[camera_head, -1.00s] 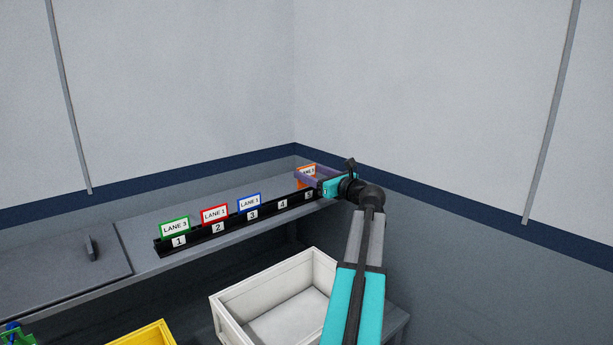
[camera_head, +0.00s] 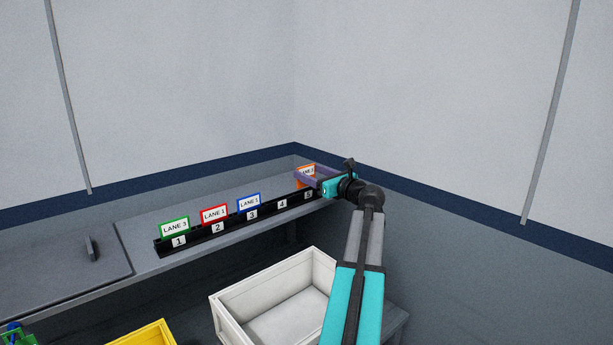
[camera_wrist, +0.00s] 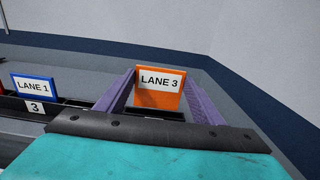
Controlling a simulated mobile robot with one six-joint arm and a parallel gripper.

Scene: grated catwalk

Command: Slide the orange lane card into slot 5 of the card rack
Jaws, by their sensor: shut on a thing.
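The orange lane card (camera_head: 306,171) stands upright at the right end of the black card rack (camera_head: 231,229), above the slot 5 label (camera_head: 308,195). In the wrist view the orange card (camera_wrist: 159,98) reads LANE 3 and stands between the two purple fingers of my gripper (camera_wrist: 160,95). My gripper (camera_head: 305,175) is shut on the card.
A green card (camera_head: 174,228), a red card (camera_head: 214,214) and a blue card (camera_head: 249,202) stand in slots 1, 2 and 3. Slot 4 (camera_head: 282,204) is empty. A white crate (camera_head: 235,322) and a yellow bin (camera_head: 150,335) are below. Walls close off the back and right.

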